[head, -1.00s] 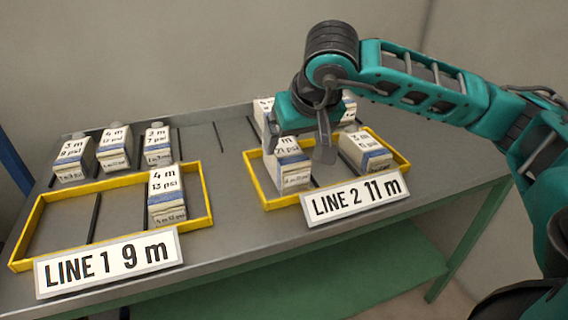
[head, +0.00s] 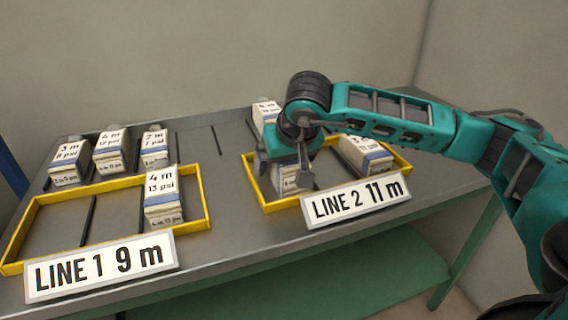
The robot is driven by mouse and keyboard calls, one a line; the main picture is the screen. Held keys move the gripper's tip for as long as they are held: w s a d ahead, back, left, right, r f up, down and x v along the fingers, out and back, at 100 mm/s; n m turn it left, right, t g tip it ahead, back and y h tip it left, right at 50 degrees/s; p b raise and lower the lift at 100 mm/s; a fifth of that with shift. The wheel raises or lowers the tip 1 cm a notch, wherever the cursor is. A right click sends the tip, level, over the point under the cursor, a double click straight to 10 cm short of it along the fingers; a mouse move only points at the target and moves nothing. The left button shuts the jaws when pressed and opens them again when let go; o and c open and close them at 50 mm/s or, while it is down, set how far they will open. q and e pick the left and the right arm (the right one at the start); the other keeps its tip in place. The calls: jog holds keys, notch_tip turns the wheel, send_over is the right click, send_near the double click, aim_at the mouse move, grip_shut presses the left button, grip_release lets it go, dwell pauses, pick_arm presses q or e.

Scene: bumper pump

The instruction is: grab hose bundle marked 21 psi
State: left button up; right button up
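The white bundle (head: 284,184) marked 21 psi stands in the left part of the yellow Line 2 tray (head: 258,191). My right gripper (head: 285,170) is lowered over its top, one finger showing at its right side. The gripper hides most of the bundle's label, which read 21 psi a second ago. I cannot tell whether the fingers press on it. Another white bundle (head: 366,158) stands in the right part of the same tray. My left gripper is not in view.
The yellow Line 1 tray (head: 203,193) holds a 4 m 13 psi bundle (head: 162,198); its left part is empty. Several bundles stand behind it, including a 7 psi one (head: 153,150). Another bundle (head: 265,114) stands behind my gripper. Signs front both trays.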

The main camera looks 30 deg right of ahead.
jog(key=shift+f, duration=0.2)
jog(key=shift+r, duration=0.1)
jog(key=c, duration=1.5)
